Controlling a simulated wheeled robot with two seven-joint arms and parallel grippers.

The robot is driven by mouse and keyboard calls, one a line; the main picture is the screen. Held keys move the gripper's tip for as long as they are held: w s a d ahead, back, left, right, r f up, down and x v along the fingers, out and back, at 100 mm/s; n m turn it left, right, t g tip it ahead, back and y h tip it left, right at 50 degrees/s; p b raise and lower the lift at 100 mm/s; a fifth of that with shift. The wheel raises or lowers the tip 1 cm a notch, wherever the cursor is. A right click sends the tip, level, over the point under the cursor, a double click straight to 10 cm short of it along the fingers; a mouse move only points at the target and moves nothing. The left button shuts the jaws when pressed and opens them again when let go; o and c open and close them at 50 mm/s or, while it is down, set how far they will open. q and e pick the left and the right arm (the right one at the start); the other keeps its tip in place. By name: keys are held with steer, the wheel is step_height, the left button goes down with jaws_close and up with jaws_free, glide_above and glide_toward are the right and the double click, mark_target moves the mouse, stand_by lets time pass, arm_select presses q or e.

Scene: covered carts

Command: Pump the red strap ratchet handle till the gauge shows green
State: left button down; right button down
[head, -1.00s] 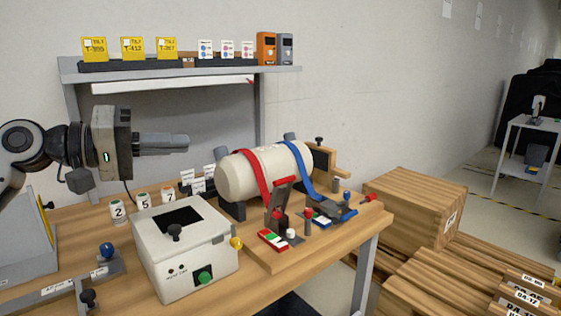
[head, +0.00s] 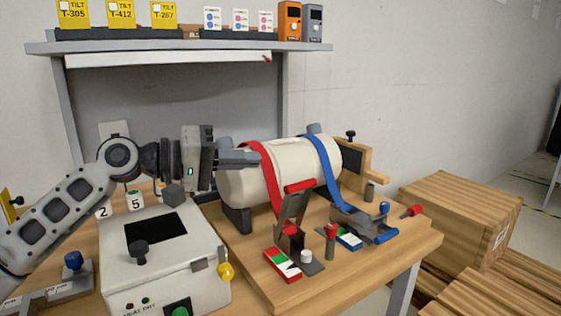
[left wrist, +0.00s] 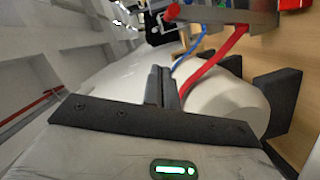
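A cream cylinder (head: 258,182) lies on a wooden board, with a red strap (head: 267,172) and a blue strap (head: 324,172) over it. The red strap ratchet has a raised handle with a red grip (head: 300,186). Its gauge (head: 283,264) in front shows red, white and green areas; I cannot read a pointer. My left gripper (head: 256,158) is at the cylinder's upper left, left of the red grip, its fingers together and empty. In the left wrist view the fingers (left wrist: 162,88) point toward the straps (left wrist: 212,62) and red grip (left wrist: 173,11). My right gripper is not in view.
The blue ratchet's handle (head: 386,237) lies low at the right, by its own gauge (head: 348,239). A red-topped post (head: 331,240) stands between the ratchets. A white box (head: 165,260) with knobs stands front left. A shelf (head: 180,47) spans the back; wooden crates (head: 460,215) stand right.

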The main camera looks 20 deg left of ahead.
mark_target(286, 187)
arm_select(q)
steer(key=d+f+p, duration=0.1)
steer(key=d+f, duration=0.1)
steer(key=d, duration=0.4)
steer(key=shift+w+f, duration=0.3)
steer(key=shift+w, duration=0.15)
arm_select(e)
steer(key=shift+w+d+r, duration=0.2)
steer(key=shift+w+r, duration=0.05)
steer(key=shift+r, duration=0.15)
arm_select(q)
steer(key=shift+d, duration=0.1)
steer(key=shift+s+d+f+m+p, duration=0.15)
steer(key=shift+s+d+m+p, duration=0.45)
steer(key=shift+p, duration=0.4)
steer(key=shift+w, duration=0.1)
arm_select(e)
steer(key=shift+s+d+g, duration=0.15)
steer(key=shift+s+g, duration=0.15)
